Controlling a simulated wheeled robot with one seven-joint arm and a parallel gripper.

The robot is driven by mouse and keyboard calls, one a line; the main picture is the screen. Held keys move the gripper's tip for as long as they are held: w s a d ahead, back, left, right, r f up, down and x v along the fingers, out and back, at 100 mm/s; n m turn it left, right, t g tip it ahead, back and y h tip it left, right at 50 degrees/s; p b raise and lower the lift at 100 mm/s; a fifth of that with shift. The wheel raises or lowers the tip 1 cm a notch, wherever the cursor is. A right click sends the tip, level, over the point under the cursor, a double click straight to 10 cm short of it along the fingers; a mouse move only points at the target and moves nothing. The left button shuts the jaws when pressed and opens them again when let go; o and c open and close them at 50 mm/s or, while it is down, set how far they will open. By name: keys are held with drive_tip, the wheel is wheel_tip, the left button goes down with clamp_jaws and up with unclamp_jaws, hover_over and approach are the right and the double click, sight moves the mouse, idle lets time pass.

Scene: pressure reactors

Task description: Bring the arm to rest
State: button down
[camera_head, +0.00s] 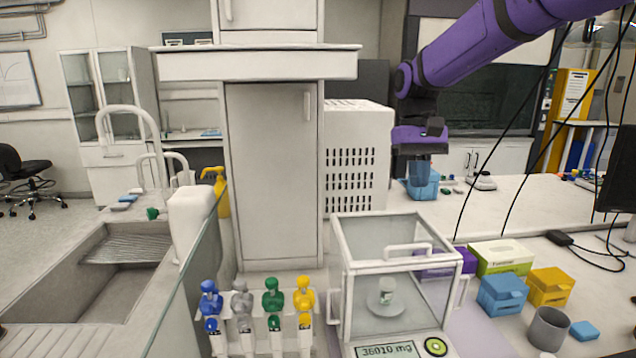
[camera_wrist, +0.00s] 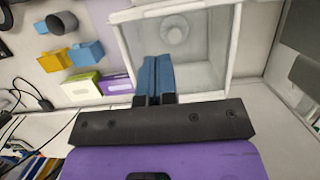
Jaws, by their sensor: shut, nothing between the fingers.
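My purple arm reaches in from the upper right in the head view. My gripper (camera_head: 420,172) hangs pointing down above the bench, behind and above the glass balance box. In the wrist view its blue fingers (camera_wrist: 157,80) are together with nothing between them. A blue container (camera_head: 421,188) stands on the far bench behind the fingertips in the head view. I cannot tell the gap between them.
Blue (camera_head: 503,294) and yellow (camera_head: 549,287) boxes, a grey cup (camera_head: 548,328) and a green-white carton (camera_head: 500,257) stand at right. Several pipettes (camera_head: 272,300) stand at front. A sink is at left.

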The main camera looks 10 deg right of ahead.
drive_tip(key=s+d+t, duration=0.2)
drive_tip(key=s+t, duration=0.2)
drive_tip(key=s, duration=0.9)
drive_tip(key=s+d+t, duration=0.2)
drive_tip(key=s+t, duration=0.2)
drive_tip(key=s, duration=0.8)
drive_tip(key=shift+s+d+r, duration=0.35)
drive_tip(key=shift+s+r, duration=0.05)
